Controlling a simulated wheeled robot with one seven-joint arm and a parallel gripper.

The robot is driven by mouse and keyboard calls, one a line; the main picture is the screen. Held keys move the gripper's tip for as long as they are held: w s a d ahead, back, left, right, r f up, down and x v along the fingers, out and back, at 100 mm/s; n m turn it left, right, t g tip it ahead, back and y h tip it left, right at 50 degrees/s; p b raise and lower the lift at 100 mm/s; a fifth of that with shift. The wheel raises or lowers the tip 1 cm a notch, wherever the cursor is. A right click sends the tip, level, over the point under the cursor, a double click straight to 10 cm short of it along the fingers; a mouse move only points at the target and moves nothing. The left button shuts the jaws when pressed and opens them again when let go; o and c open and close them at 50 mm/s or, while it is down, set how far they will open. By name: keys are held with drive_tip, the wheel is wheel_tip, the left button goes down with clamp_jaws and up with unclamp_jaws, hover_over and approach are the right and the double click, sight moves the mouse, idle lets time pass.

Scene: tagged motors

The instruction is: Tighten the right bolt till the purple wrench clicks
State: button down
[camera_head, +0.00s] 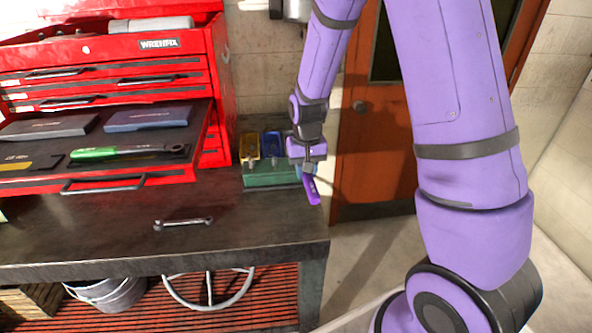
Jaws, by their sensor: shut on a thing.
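My gripper (308,168) is shut on the purple wrench (312,190), at the right end of the workbench. The wrench's purple handle hangs down and slightly right from the jaws. Its head is hidden or too small to make out. A green block (268,178) sits on the bench just left of the gripper, with a yellow part (249,148) and a blue part (271,144) upright on or behind it. The blue part is nearer the gripper. I cannot make out the right bolt, nor whether the wrench touches it.
A red tool chest (215,75) stands on the left, its drawer open with a green-handled wrench (120,152) and two flat cases inside. A small metal wrench (183,222) lies on the dark workbench (110,225). The bench's front middle is otherwise clear. A brown door (375,150) stands behind.

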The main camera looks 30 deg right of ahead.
drive_tip(key=shift+s+d+n, duration=0.15)
drive_tip(key=shift+d+n, duration=2.35)
drive_tip(key=shift+d, duration=0.25)
drive_tip(key=shift+f, duration=1.25)
drive_tip(key=shift+s+a+m, duration=0.1)
drive_tip(key=shift+a+m, duration=1.1)
drive_tip(key=shift+a, duration=0.1)
drive_tip(key=shift+w+a+m, duration=0.2)
drive_tip(key=shift+a+m, duration=1)
drive_tip(key=shift+a, duration=0.1)
